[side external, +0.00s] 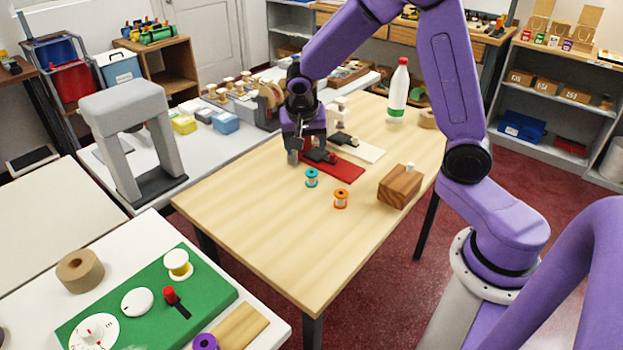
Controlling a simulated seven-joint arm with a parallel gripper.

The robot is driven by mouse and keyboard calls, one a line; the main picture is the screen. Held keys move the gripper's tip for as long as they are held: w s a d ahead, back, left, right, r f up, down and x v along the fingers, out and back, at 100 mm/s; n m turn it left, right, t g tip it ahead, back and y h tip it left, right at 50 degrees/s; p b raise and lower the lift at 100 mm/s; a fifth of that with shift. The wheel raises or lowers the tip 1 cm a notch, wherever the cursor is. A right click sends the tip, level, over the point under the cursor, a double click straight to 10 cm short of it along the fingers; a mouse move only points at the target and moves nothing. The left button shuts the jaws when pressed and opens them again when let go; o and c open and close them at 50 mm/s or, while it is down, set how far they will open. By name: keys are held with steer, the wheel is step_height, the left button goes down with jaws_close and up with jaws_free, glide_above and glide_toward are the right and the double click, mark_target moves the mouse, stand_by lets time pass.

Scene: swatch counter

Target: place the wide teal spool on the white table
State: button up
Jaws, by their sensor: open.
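A small teal spool (312,178) stands upright on the wooden table (290,245), in front of a red board (345,171). My gripper (305,158) is open and hangs over the left end of the red board, just behind and above the teal spool. Nothing shows between its fingers, and a gap seems to separate it from the spool. A white table (262,330) stands at the lower left. Another white-topped table (215,150) runs behind the wooden table, and a bare white top (45,215) lies at the far left.
An orange spool (341,199) stands right of the teal one, near a wooden block (400,186). A white bottle (398,92) stands behind. A green board (215,290) with a yellow-and-white spool (178,264) covers much of the lower-left table. The wooden table's front is clear.

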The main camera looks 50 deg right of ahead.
steer(key=w+d+f+m, duration=0.2)
steer(key=w+d+m, duration=0.1)
steer(key=d, duration=0.1)
glide_toward(311, 173)
steer(key=shift+h, duration=0.3)
steer(key=x, duration=0.5)
steer(key=shift+a+f, duration=0.15)
steer(key=shift+f, duration=0.1)
steer(key=shift+x, duration=2.6)
steer(key=shift+a, duration=0.15)
steer(key=c, duration=1.2)
steer(key=shift+r, duration=0.1)
